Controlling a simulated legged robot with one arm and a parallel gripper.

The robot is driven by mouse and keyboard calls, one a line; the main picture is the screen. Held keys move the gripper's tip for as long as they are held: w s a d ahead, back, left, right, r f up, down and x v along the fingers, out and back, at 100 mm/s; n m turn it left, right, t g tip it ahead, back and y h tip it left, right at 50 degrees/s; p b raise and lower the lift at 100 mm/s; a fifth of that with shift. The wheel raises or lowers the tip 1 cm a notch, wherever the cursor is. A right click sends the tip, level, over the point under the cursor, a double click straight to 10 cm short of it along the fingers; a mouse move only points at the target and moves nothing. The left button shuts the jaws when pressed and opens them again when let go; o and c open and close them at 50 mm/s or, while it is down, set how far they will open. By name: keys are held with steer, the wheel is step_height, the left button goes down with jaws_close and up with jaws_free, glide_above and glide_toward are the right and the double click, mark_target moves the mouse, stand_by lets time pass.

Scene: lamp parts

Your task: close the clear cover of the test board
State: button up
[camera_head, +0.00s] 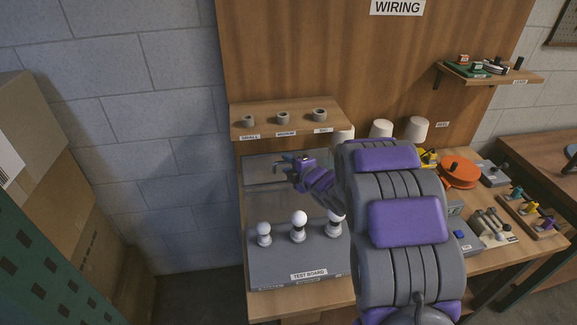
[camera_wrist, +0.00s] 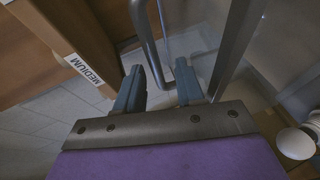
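The grey test board (camera_head: 296,276) sits on the bench at the lower middle of the head view. It carries a row of three white bulbs, the right one partly behind my arm. Its clear cover (camera_head: 262,172) stands raised behind the bulbs. In the wrist view the cover's grey frame edge (camera_wrist: 236,46) runs down the right, and a bent grey bar handle (camera_wrist: 147,42) reaches down to my fingers. My gripper (camera_wrist: 160,88) is open, with the bar's lower end appearing between the fingertips; contact cannot be told. In the head view my gripper (camera_head: 293,161) is at the raised cover.
A shelf (camera_head: 262,128) with several grey rings is just above my gripper; its MEDIUM label (camera_wrist: 85,70) is close on the left in the wrist view. A bulb (camera_wrist: 297,143) is at the right. An orange disc (camera_head: 459,172) and other parts crowd the bench's right side.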

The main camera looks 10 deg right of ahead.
steer(key=shift+w+d, duration=0.1)
steer(key=shift+w, duration=0.2)
steer(key=shift+d, duration=0.65)
steer(key=shift+a, duration=0.55)
steer(key=c, duration=0.5)
steer(key=shift+a, duration=0.1)
jaws_close()
steer(key=shift+f, duration=0.1)
steer(key=shift+d, duration=0.2)
